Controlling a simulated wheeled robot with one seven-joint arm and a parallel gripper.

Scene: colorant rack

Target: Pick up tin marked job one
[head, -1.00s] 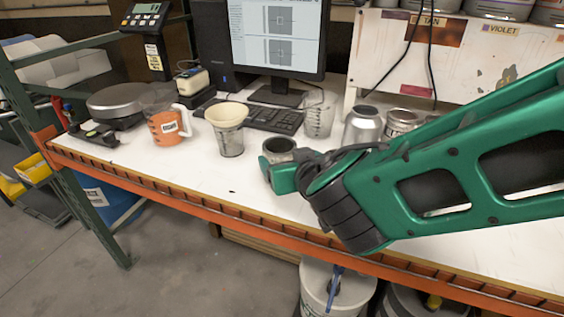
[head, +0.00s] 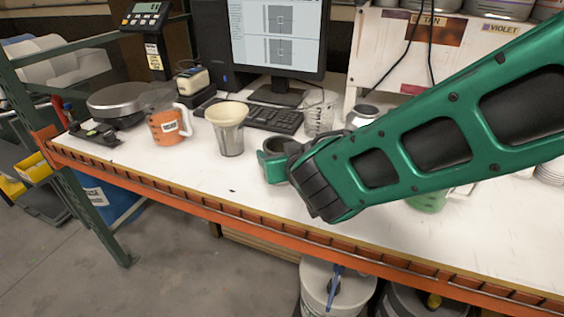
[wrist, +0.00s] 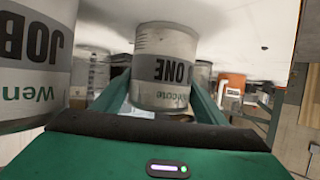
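In the wrist view a pale grey tin (wrist: 163,92) with a dark band reading "ONE" stands between the two green fingers of my gripper (wrist: 162,100). The fingers lie along both sides of it, with a small gap seeming to show at its left side. In the head view the same tin (head: 279,143) shows only its dark rim and top, on the white bench. My gripper (head: 275,165) is around it there, and my arm hides the rest. A second, nearer tin (wrist: 35,60) reading "JOB" is at the left of the wrist view.
A clear cup with a cream filter (head: 229,125) and an orange jug (head: 166,127) stand to the left. A clear beaker (head: 319,118) and a silver container (head: 361,116) are behind. A green-based jug (head: 428,201) sits beneath my arm. The front left bench is clear.

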